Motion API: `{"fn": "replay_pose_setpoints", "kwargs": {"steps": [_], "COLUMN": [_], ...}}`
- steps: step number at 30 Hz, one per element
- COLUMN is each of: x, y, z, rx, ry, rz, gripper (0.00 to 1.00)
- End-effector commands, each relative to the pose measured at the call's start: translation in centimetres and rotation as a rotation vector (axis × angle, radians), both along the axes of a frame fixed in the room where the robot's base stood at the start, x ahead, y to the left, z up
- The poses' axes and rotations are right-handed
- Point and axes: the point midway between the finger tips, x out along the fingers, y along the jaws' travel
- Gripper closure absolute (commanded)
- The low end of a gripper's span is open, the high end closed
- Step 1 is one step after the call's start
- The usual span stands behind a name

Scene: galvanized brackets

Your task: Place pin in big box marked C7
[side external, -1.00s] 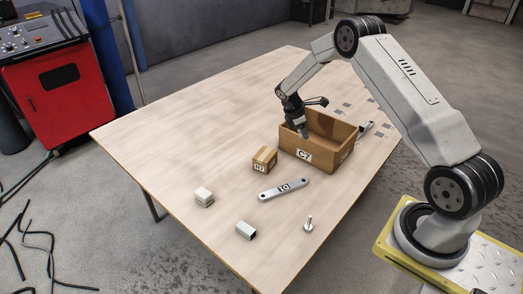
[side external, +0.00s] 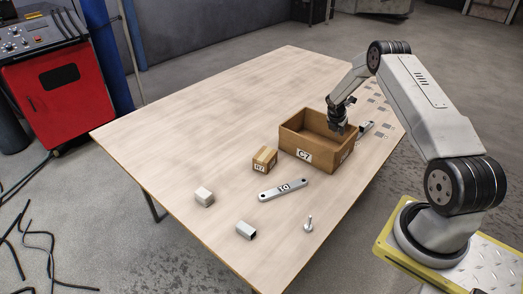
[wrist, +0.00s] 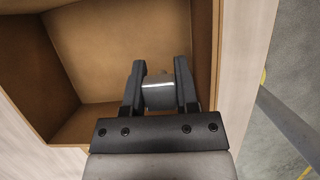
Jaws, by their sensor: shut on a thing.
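The big open box marked C7 (side external: 290,145) stands on the table, its label on the front wall. Its brown inside (wrist: 205,40) fills much of the wrist view. My gripper (side external: 338,122) is at the box's right end, over the opening. In the wrist view my gripper (wrist: 160,68) is shut on a short grey metal cylinder, the pin (wrist: 158,95), held between the two fingers. The pin's lower end is hidden in the wrist view, and I cannot tell whether it touches the box.
A small labelled carton (side external: 264,160) and a grey two-holed bar (side external: 283,189) are near the big box. A pale block (side external: 204,197), a square tube (side external: 246,230) and an upright bolt-like part (side external: 308,224) lie nearer. The table's left is clear.

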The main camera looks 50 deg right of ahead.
Motion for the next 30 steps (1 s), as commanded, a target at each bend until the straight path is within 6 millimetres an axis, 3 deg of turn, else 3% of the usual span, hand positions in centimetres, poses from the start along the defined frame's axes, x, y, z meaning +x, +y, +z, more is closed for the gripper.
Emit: {"fn": "replay_pose_setpoints", "kwargs": {"steps": [8,21,30], "x": [0.0,0.0,0.0], "y": [-0.1,0.0,-0.1], "z": [-0.6,-5.3,-5.9], "rx": [0.000,0.000,0.000], "ry": [0.000,-0.001,-0.001], "rz": [0.002,0.001,0.000], "gripper": [1.00,1.00,1.00]}}
